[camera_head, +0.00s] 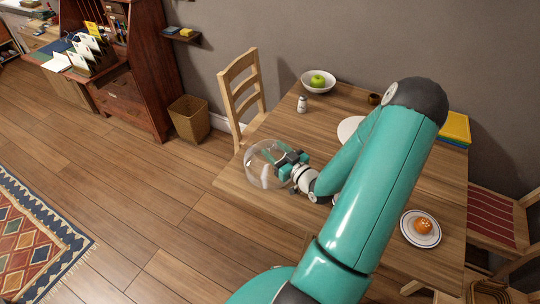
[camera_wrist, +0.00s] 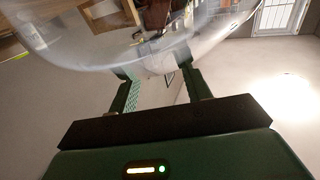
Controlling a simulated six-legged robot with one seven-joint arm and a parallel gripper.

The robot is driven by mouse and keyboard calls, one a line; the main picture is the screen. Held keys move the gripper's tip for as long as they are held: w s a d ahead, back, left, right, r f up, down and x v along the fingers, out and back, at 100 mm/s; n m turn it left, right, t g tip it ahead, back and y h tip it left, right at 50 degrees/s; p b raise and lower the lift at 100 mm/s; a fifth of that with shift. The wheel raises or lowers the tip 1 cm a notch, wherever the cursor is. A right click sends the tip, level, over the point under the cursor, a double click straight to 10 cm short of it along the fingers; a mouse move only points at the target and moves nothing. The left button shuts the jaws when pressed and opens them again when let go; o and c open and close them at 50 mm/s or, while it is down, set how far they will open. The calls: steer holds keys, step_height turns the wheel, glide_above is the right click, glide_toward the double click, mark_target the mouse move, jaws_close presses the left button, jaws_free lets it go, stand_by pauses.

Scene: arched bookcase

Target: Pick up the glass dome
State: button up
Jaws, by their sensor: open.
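The glass dome (camera_head: 257,170) is a clear, rounded cover at the left corner of the wooden table in the head view. In the wrist view the dome (camera_wrist: 100,62) fills the top of the picture, its curved rim crossing ahead of the fingers. My gripper (camera_head: 287,164) is at the right side of the dome in the head view, overlapping it. In the wrist view my gripper (camera_wrist: 160,80) is open, with a finger on each side and the tips at the dome's lower edge. I cannot tell whether the fingers touch the glass.
The wooden table (camera_head: 290,135) also holds a white bowl (camera_head: 307,85) with a green apple (camera_head: 318,80), a small white shaker (camera_head: 302,104), and a plate (camera_head: 408,232) with an orange fruit (camera_head: 424,226). A wooden chair (camera_head: 241,88) stands behind the table's left side.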

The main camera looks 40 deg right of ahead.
steer(key=shift+w, duration=0.35)
jaws_close()
steer(key=shift+r, duration=0.15)
